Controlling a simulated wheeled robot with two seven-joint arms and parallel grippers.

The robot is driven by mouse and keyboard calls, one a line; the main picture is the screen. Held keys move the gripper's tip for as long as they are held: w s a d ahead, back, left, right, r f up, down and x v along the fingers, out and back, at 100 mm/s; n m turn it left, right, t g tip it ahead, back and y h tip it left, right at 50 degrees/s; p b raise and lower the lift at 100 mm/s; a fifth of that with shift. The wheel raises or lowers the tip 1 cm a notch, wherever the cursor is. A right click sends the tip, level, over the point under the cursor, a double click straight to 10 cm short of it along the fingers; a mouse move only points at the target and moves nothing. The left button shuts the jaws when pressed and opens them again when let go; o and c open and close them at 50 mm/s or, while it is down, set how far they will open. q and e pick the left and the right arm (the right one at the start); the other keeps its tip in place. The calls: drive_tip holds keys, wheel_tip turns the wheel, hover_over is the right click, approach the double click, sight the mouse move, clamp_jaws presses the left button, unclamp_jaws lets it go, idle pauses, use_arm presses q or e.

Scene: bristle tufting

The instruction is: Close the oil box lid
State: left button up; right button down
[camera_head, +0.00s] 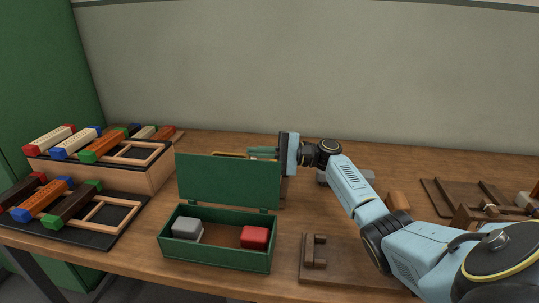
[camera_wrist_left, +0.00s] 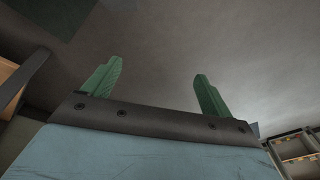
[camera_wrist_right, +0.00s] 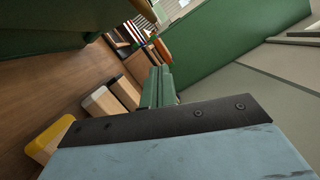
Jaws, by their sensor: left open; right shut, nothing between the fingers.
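The oil box (camera_head: 217,254) is a green open box near the front of the table, with a grey block (camera_head: 187,228) and a red block (camera_head: 254,236) inside. Its green lid (camera_head: 228,181) stands upright at the back edge, hinged open. My right gripper (camera_head: 262,153) is behind the lid's upper right part, shut and empty, its green fingers pointing left; they also show in the right wrist view (camera_wrist_right: 158,86). Whether they touch the lid I cannot tell. My left gripper (camera_wrist_left: 157,85) is open and empty in the left wrist view, and not in the head view.
Racks of coloured brush blocks (camera_head: 100,165) stand to the left of the box. A brown wooden fixture (camera_head: 340,262) lies to its right, under my right arm. A dark tray (camera_head: 460,195) lies at the far right. The wall is behind the table.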

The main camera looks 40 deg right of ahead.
sight(242, 154)
use_arm(q)
drive_tip(key=shift+s+a+f+p, duration=0.15)
drive_tip(key=shift+s+f+p, duration=0.25)
drive_tip(key=shift+s+f, duration=0.4)
use_arm(e)
drive_tip(key=shift+s+a+r, duration=0.1)
drive_tip(key=shift+a+r, duration=0.2)
drive_tip(key=shift+a, duration=0.6)
drive_tip(key=shift+s+a+r, duration=0.15)
drive_tip(key=shift+a+r, duration=0.15)
drive_tip(key=shift+a, duration=0.55)
drive_tip(key=shift+s+a+r, duration=0.1)
drive_tip(key=shift+a+r, duration=0.2)
drive_tip(key=shift+a, duration=0.6)
drive_tip(key=shift+r, duration=0.1)
